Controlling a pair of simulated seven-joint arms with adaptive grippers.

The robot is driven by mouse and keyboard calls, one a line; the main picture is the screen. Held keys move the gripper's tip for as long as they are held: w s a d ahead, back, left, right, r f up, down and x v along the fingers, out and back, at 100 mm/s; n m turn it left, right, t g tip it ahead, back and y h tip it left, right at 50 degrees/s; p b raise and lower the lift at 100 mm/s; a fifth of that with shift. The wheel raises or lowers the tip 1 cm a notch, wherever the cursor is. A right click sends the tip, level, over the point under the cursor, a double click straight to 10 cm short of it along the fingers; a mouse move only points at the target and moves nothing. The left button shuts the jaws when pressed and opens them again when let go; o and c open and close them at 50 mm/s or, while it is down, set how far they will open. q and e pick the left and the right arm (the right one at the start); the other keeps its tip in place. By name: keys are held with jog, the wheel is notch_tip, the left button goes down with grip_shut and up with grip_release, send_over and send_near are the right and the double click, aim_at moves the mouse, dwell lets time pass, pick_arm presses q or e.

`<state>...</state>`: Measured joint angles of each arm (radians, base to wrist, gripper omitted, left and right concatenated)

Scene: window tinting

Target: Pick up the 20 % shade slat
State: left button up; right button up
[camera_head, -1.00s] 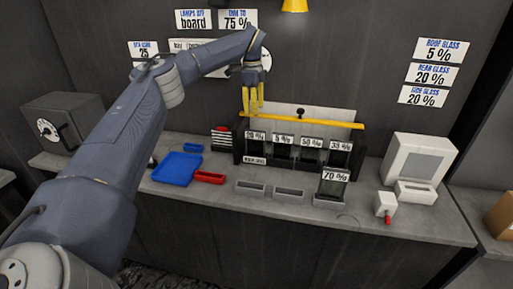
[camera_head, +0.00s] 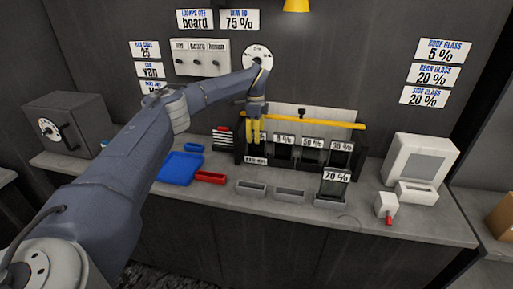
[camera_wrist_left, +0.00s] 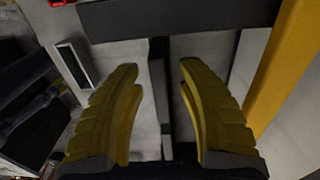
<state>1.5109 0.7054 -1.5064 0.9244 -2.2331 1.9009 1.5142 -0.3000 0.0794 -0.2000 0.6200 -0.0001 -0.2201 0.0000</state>
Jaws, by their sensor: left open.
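My left gripper (camera_head: 253,141) is open over the leftmost slot of the dark slat rack (camera_head: 239,150), and its yellow fingers cover most of that slot's label. The 20 % slat stood in this slot in the earlier view; now it is mostly hidden behind the fingers. In the left wrist view the fingers (camera_wrist_left: 158,67) are apart, with a thin dark upright strip (camera_wrist_left: 158,110) between them, perhaps the slat's edge; I cannot tell if they touch it. Slats marked 5 % (camera_head: 283,140), 50 % (camera_head: 312,143) and 35 % (camera_head: 342,147) stand to the right. My right gripper is not in view.
A yellow bar (camera_head: 320,120) runs along the rack's top, close to my gripper. A 70 % slat (camera_head: 337,178) stands in a holder in front, beside two empty grey holders (camera_head: 251,188). A blue tray (camera_head: 180,169) and red tray (camera_head: 210,178) lie left. A grey-white machine (camera_head: 415,160) stands right.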

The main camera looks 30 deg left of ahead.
aim_at(256, 146)
pick_arm(q)
jog(key=shift+w+d+f, duration=0.1)
jog(key=shift+d+f, duration=0.05)
jog(key=shift+f, duration=2.65)
grip_shut()
